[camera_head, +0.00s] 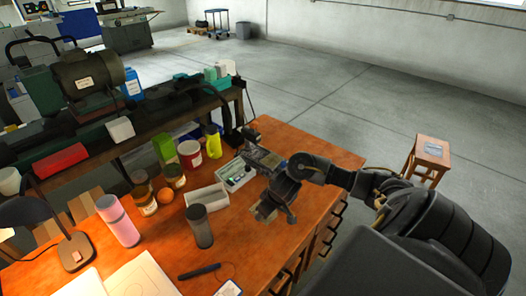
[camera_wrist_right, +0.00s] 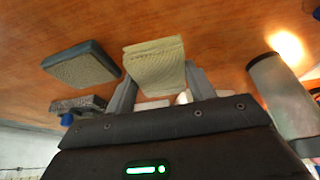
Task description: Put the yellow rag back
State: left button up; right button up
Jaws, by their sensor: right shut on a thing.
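The yellow rag (camera_wrist_right: 155,62) is a pale yellow, ribbed cloth in the right wrist view. My right gripper (camera_wrist_right: 160,88) is shut on it, with one finger at each side, and the cloth sticks out past the fingertips. In the head view my right gripper (camera_head: 270,212) is over the orange wooden desk (camera_head: 318,152), right of a dark grey cylinder (camera_head: 201,228). A small pale patch of the rag (camera_head: 263,214) shows by the fingers. I cannot tell whether the rag touches the desk. My left gripper is not in view.
An empty pale tray (camera_head: 207,198) and a tray of small items (camera_head: 237,177) lie left of the gripper. A pink bottle (camera_head: 118,220), jars and a lamp (camera_head: 42,222) stand farther left. A dark block (camera_wrist_right: 82,66) is near the rag. A stool (camera_head: 428,153) stands right.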

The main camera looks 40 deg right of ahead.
jog(key=shift+w+a+f, duration=0.1)
jog(key=shift+a+f, duration=0.05)
jog(key=shift+f, duration=0.05)
jog(key=f, duration=0.2)
jog(key=shift+w+a+f+b, duration=0.15)
jog(key=shift+a+f+b, duration=0.05)
jog(key=shift+f+b, duration=0.15)
jog(key=shift+f, duration=0.45)
jog(key=shift+f, duration=0.15)
jog(key=o, duration=0.9)
